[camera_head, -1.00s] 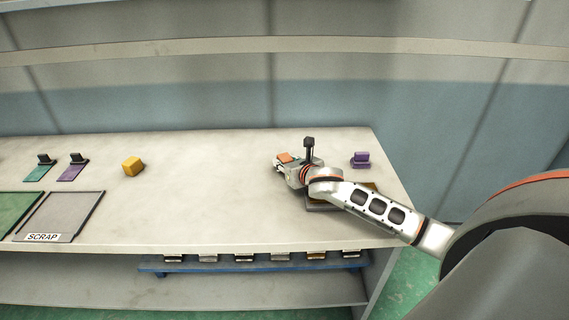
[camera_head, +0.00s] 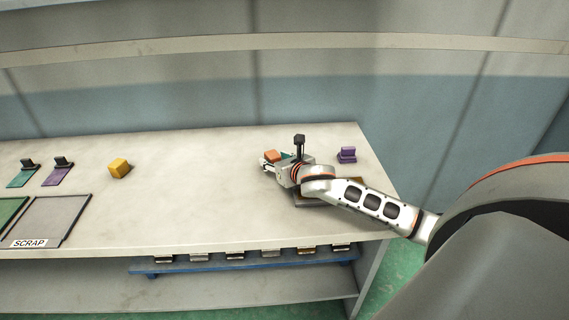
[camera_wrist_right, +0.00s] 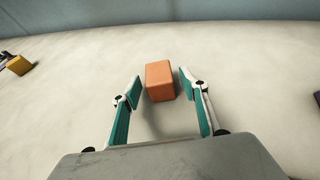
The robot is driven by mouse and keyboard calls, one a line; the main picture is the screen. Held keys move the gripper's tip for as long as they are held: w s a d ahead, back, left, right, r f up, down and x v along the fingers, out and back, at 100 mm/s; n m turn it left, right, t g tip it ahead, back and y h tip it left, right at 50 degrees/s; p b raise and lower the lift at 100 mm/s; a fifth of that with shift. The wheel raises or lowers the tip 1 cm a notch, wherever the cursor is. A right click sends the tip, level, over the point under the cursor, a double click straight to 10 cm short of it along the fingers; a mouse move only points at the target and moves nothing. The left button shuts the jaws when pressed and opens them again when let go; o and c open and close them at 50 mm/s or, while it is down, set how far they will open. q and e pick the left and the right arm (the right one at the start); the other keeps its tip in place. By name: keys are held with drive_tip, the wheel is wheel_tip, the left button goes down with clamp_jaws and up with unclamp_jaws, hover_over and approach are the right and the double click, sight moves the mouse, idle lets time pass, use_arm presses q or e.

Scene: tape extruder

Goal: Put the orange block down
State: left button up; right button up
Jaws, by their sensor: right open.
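The orange block (camera_wrist_right: 160,81) sits on the pale table top in the right wrist view, upright, between and slightly beyond the fingertips. In the head view the block (camera_head: 272,155) shows partly behind my right gripper (camera_head: 268,163). In the right wrist view my right gripper (camera_wrist_right: 160,86) is open, with teal finger pads on either side of the block and a visible gap on each side. My left gripper is not in view.
A yellow block (camera_head: 119,168), a grey SCRAP tray (camera_head: 52,220) and purple (camera_head: 58,174) and teal (camera_head: 21,177) pieces are on the left. A purple piece (camera_head: 347,155) stands right of my gripper. The table's middle is clear. A blue rack (camera_head: 200,264) sits below.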

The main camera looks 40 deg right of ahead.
drive_tip(key=p+v, duration=0.1)
drive_tip(key=v, duration=0.8)
drive_tip(key=shift+s+a+r+p, duration=0.15)
drive_tip(key=shift+s+p, duration=0.15)
drive_tip(key=shift+s, duration=0.05)
